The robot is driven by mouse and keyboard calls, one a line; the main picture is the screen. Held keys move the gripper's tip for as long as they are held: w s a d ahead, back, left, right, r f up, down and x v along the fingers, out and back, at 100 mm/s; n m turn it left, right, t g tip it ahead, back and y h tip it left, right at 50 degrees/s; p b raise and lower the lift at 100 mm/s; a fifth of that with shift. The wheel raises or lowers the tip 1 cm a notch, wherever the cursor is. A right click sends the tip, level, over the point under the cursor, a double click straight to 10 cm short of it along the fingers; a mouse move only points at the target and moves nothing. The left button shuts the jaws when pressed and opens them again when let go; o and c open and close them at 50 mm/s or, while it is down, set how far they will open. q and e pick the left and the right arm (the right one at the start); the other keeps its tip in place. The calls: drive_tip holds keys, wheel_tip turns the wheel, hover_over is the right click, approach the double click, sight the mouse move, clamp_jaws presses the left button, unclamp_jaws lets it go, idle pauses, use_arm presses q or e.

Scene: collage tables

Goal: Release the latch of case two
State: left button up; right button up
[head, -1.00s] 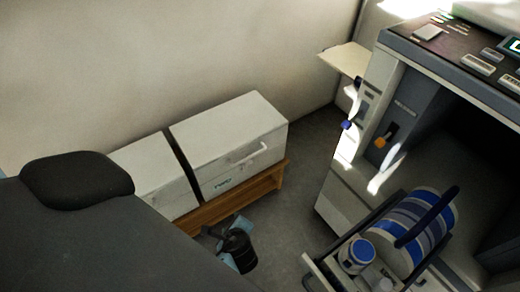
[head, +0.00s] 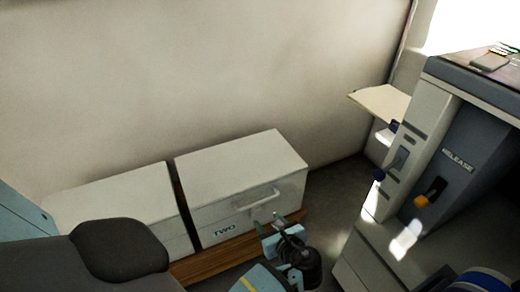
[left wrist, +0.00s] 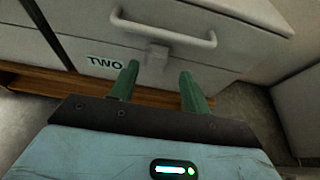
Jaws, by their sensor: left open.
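Case two is a white box (head: 240,172) with a "TWO" label, standing on a low wooden stand against the wall in the head view. Its front, with the label (left wrist: 105,62) and a handle (left wrist: 165,35), fills the top of the left wrist view. A small grey latch (left wrist: 157,55) sits below the handle. My left gripper (head: 280,220) is in front of the case, its green fingers (left wrist: 158,82) open and empty. In the left wrist view the fingertips point at the front just below the latch; I cannot tell whether they touch. My right gripper is not in view.
A second white case (head: 120,210) stands left of case two on the wooden stand (head: 215,258). A large grey machine with a "RELEASE" label (head: 458,160) stands at the right. Floor (head: 345,190) shows between the stand and the machine.

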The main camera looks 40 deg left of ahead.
sight(258, 210)
use_arm(q)
drive_tip(key=b+x, duration=0.2)
drive_tip(key=x, duration=0.4)
drive_tip(key=shift+a+f, duration=0.3)
drive_tip(key=shift+a, duration=0.05)
drive_tip(key=shift+w+a, duration=0.15)
drive_tip(key=shift+c, duration=0.2)
